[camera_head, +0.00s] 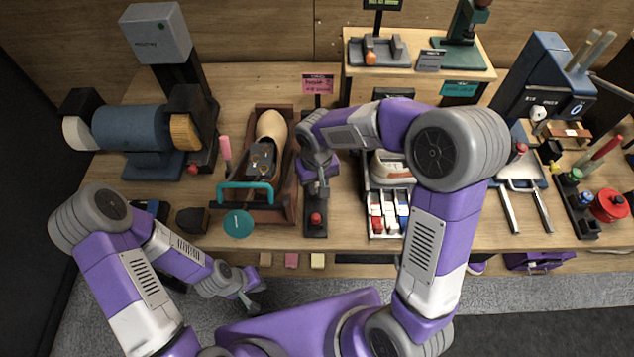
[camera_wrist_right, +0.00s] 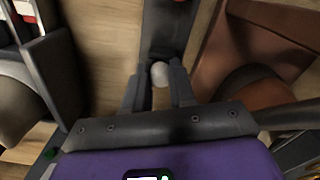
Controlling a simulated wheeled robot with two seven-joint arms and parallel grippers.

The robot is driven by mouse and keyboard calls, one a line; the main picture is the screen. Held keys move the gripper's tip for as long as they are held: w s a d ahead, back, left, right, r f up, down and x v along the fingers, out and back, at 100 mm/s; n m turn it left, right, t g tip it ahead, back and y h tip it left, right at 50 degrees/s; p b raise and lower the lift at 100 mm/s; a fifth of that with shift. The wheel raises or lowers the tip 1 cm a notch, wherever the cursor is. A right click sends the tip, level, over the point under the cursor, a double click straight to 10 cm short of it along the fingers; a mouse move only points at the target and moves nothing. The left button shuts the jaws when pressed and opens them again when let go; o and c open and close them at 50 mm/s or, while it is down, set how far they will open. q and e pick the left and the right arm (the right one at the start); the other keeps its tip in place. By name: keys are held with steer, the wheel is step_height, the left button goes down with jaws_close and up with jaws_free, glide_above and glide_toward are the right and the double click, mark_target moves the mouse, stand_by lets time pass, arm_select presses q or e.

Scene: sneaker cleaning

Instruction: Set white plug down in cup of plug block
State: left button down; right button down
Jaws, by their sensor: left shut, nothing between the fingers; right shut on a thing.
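The white plug (camera_wrist_right: 160,74) shows as a small pale rounded end between the fingers of my right gripper (camera_wrist_right: 159,88) in the right wrist view. My right gripper is shut on it, above a dark narrow block. I take this dark block (camera_head: 315,231) to be the plug block; it also shows in the right wrist view (camera_wrist_right: 166,28). The cup is hidden, so I cannot tell whether the plug touches it. In the head view my right gripper (camera_head: 320,190) points down over the block. My left gripper (camera_head: 254,303) is shut and empty, low in front of the table.
A red knob (camera_head: 315,218) stands on the block's near end. Left of it is a brown wooden stand (camera_head: 287,210) with a shoe form and teal handle. Right is a tray (camera_head: 378,233) of red, white and blue pieces. A blue grinder (camera_head: 130,130) stands at far left.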

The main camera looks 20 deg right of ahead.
steer(key=shift+f, duration=0.4)
steer(key=c, duration=0.8)
jaws_free()
steer(key=shift+c, duration=0.2)
step_height(320, 180, up, 8)
steer(key=shift+f+p, duration=0.15)
steer(key=shift+p, duration=0.65)
